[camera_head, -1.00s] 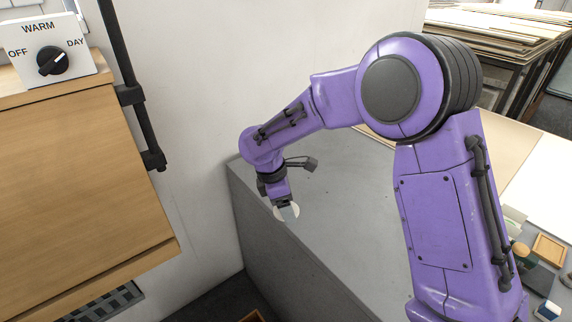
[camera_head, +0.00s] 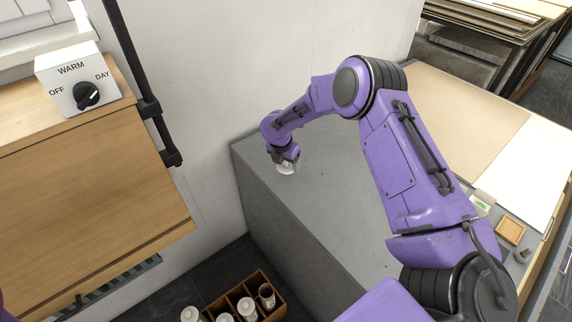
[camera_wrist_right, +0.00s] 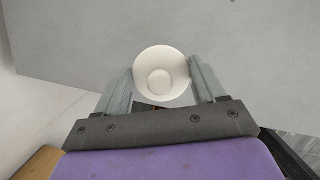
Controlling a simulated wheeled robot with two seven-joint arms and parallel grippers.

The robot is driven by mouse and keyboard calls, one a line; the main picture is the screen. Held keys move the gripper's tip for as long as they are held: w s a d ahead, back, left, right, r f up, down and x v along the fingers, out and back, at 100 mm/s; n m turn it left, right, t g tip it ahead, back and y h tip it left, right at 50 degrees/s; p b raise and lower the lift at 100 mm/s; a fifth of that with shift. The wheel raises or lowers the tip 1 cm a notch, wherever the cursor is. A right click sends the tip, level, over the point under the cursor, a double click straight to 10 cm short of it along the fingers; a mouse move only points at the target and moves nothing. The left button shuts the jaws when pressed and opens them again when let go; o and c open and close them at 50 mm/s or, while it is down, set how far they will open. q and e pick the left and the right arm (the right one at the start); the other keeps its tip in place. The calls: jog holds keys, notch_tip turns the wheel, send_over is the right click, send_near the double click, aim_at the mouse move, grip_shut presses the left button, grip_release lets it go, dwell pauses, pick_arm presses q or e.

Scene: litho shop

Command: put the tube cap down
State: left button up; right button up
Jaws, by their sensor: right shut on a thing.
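The tube cap (camera_head: 286,169) is a small round white cup shape. My right gripper (camera_head: 284,160) is shut on it, over the far left end of the grey bench (camera_head: 335,195), near its edge. The right wrist view shows the cap (camera_wrist_right: 161,75) between the two grey fingers of this gripper (camera_wrist_right: 160,88), its hollow round face towards the camera. I cannot tell whether the cap touches the bench top. My left gripper is not in view.
A wooden crate (camera_head: 278,310) on the dark floor holds several tubes; one (camera_head: 266,295) looks open-topped. A wooden cabinet (camera_head: 95,190) with a WARM dial box (camera_head: 82,80) stands at left. The bench top around the cap is clear.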

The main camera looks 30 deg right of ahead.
aim_at(286, 168)
jog(key=x, duration=0.3)
jog(key=shift+w+a+f+p, duration=0.2)
jog(key=shift+f+p, duration=0.1)
jog(key=shift+f, duration=0.3)
jog(key=shift+f, duration=0.2)
jog(key=o, duration=1)
